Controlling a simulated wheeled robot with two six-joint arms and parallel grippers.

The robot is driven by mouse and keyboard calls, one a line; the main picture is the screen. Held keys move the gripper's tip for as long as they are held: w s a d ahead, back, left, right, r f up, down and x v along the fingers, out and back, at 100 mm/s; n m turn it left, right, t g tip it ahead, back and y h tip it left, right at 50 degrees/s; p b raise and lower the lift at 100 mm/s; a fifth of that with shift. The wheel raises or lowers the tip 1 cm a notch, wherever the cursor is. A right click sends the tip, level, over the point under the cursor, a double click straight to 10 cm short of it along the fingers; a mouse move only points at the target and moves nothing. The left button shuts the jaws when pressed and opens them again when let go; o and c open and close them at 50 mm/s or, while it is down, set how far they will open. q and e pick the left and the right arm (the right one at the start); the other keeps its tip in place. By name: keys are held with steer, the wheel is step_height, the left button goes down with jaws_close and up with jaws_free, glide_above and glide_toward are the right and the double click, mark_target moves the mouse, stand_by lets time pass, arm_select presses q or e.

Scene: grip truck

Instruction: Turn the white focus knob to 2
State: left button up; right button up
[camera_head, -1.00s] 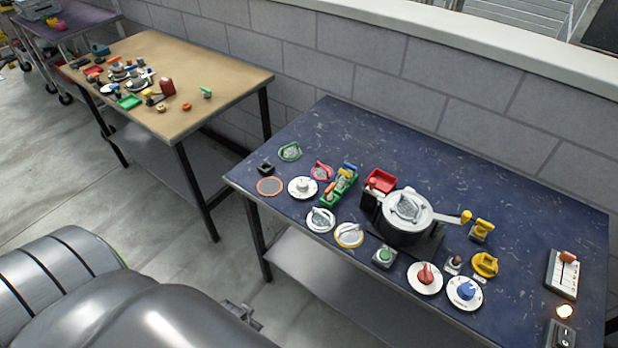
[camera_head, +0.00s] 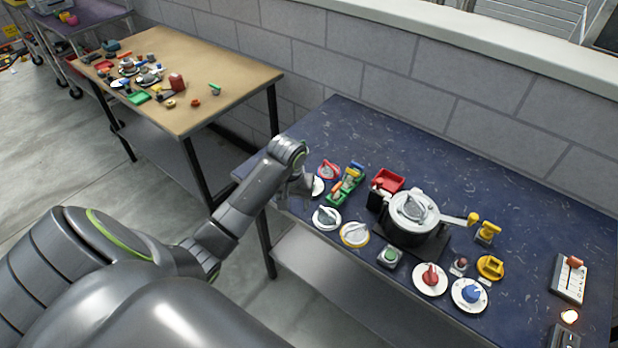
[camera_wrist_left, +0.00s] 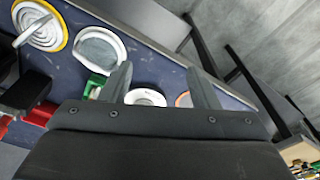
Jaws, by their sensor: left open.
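A white knob on a round white dial (camera_head: 318,186) stands near the left end of the blue table, mostly hidden behind my left gripper in the head view. My left gripper (camera_head: 298,190) is open and empty above the table's left front part. In the left wrist view a white round dial (camera_wrist_left: 145,97), likely the same one, shows between the two open fingers (camera_wrist_left: 160,84), partly cut off by the gripper body. Its numbers cannot be read. My right gripper is not in view.
Close by are a grey-handled white dial (camera_head: 326,218), a yellow-ringed dial (camera_head: 355,234), a green tray (camera_head: 346,186) and a red-ringed dial (camera_head: 328,170). A grey pot (camera_head: 413,222) stands mid-table. The back of the blue table (camera_head: 480,180) is clear.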

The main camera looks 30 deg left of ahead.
arm_select(q)
steer(key=w+a+r+n+h, duration=0.1)
steer(key=w+a+r+n, duration=0.3)
steer(key=w+r, duration=0.85)
steer(key=shift+g, duration=0.4)
steer(key=f, duration=1.5)
steer(key=shift+d+f+p, duration=0.35)
steer(key=shift+d+f, duration=0.05)
steer(key=shift+f, duration=0.65)
steer(key=c, duration=1)
